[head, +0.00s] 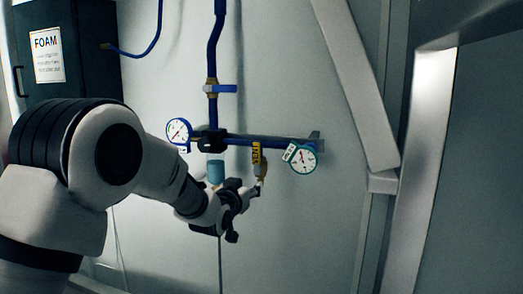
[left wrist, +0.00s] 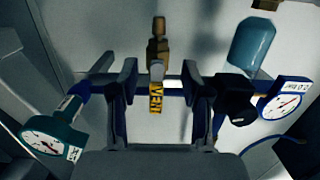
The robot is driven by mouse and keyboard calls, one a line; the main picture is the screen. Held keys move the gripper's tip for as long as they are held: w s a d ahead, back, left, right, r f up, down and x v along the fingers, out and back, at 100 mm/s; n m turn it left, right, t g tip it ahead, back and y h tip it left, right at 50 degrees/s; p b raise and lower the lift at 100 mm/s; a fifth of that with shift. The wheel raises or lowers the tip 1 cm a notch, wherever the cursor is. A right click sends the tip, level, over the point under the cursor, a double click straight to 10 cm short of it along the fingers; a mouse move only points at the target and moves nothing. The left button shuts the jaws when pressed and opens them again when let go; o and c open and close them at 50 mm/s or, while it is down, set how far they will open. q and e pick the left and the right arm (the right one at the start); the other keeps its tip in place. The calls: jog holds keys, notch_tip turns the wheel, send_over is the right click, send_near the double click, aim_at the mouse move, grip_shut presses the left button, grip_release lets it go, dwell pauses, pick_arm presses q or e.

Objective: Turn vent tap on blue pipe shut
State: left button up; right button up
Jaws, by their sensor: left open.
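The vent tap is a small brass fitting (head: 262,170) hanging below the horizontal blue pipe (head: 280,143), with a yellow VENT tag (head: 256,152) beside it. In the left wrist view the brass tap (left wrist: 158,47) and the yellow tag (left wrist: 156,97) lie in the middle. A small pale metal piece shows between them. My left gripper (head: 256,191) is just below the tap. In the left wrist view its two fingers (left wrist: 160,95) stand open on either side of the tag, with gaps on both sides. The tap's handle position is hard to tell. My right gripper is out of view.
Round gauges hang left (head: 178,131) and right (head: 302,157) of the tap. A light blue cylinder (head: 215,172) hangs close by on the left. A dark FOAM cabinet (head: 75,55) stands at left. The wall below is clear.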

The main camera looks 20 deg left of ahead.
pick_arm(q)
jog(key=t, duration=0.1)
send_near(255, 152)
jog(key=w, duration=0.2)
jog(key=w+p, duration=0.4)
jog(key=w, duration=0.4)
jog(key=shift+d, duration=0.15)
jog(key=shift+w, duration=0.4)
jog(key=shift+f, duration=0.1)
grip_shut()
